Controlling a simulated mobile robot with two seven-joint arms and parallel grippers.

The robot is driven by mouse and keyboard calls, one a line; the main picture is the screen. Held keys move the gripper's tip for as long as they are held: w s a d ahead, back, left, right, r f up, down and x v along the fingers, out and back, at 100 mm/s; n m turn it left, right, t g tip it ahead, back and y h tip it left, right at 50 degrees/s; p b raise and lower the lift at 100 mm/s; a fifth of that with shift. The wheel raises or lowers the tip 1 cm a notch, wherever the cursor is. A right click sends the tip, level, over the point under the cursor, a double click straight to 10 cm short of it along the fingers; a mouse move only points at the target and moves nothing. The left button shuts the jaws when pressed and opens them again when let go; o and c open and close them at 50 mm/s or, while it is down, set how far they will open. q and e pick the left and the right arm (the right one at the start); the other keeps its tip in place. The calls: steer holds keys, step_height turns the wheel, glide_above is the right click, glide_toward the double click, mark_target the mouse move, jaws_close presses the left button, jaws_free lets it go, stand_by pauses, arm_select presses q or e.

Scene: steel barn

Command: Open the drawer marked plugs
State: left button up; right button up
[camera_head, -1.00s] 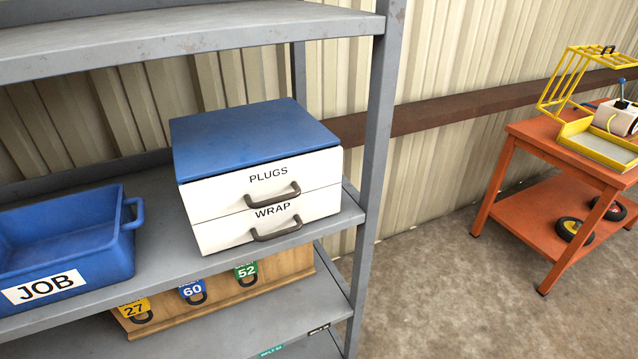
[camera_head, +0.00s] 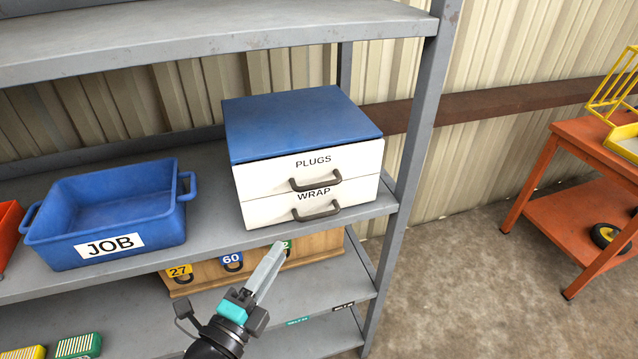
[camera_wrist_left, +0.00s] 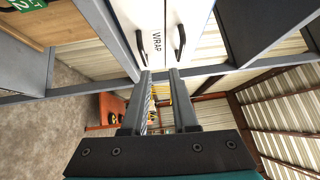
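The white drawer marked PLUGS (camera_head: 270,178) is the upper of two in a blue-topped cabinet (camera_head: 300,122) on the grey shelf. It looks shut and has a dark bow handle (camera_head: 316,184). The drawer marked WRAP (camera_head: 272,211) is below it, also shut. My left gripper (camera_head: 276,258) is below and in front of the cabinet, touching neither handle. In the left wrist view its two fingers (camera_wrist_left: 161,75) stand apart with nothing between them, and the WRAP drawer (camera_wrist_left: 145,25) shows sideways beyond them. My right gripper is not in view.
A blue JOB bin (camera_head: 110,210) stands left of the cabinet. A wooden box with numbered tags (camera_head: 210,272) is on the shelf below. A grey shelf post (camera_head: 415,140) rises right of the cabinet. An orange table (camera_head: 590,150) stands at right, with open floor between.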

mark_target(319, 184)
arm_select(q)
steer(key=shift+m+h, duration=0.6)
steer(key=shift+m, duration=0.3)
steer(key=r+x, duration=0.1)
steer(key=x, duration=0.4)
steer(key=r+p+x, duration=0.1)
steer(key=x, duration=0.4)
steer(key=r+x, duration=0.1)
steer(key=x, duration=0.4)
steer(key=shift+d+r+p, duration=0.3)
steer(key=shift+d+r, duration=0.05)
steer(key=shift+r, duration=0.1)
jaws_close()
